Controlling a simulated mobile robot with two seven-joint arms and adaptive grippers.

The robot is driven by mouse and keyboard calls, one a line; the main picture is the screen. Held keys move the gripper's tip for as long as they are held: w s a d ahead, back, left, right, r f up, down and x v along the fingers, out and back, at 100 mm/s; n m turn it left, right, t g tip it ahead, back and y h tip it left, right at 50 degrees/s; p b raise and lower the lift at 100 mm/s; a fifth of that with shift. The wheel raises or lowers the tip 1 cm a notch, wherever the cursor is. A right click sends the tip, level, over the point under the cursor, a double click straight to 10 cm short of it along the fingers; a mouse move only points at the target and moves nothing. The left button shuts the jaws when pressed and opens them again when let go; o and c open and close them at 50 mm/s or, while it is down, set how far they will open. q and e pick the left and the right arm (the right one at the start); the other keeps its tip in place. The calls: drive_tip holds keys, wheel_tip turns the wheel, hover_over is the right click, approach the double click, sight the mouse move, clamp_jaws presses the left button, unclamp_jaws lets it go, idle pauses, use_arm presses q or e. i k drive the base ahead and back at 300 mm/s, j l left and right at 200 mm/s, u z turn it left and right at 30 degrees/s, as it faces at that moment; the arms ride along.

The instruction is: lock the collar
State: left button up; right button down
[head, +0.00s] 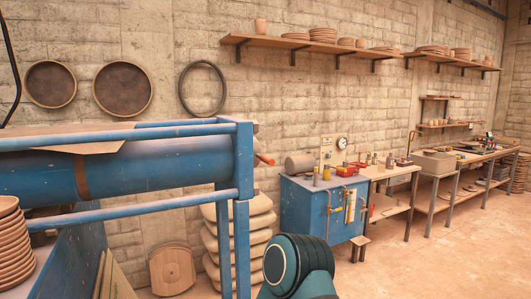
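A large blue machine (130,168) fills the left side, with a thick horizontal blue cylinder between blue rails. A brown band (82,176) runs around the cylinder. I cannot tell whether this band is the collar, and no other part is clearly a collar. A short red-orange handle (265,159) sticks out past the right end post of the machine. Neither of my grippers shows. A dark rounded link at the bottom centre is part of my own arm.
A blue cabinet (305,212) with pipes and a gauge (342,142) stands against the wall. Long workbenches (465,160) run to the right. Stacked pale sacks (262,222) sit behind the machine. Brown plates (12,245) are piled at far left. The floor (440,265) at right is clear.

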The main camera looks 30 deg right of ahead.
sight(257, 155)
drive_tip(key=l, duration=0.75)
drive_tip(key=l+u, duration=0.1)
drive_tip(key=l, duration=0.6)
drive_tip(key=k+l, duration=0.1)
drive_tip(key=l, duration=0.6)
drive_tip(key=l+u, duration=0.15)
drive_tip(key=l, duration=0.6)
drive_tip(key=k+l, duration=0.15)
drive_tip(key=l, duration=0.55)
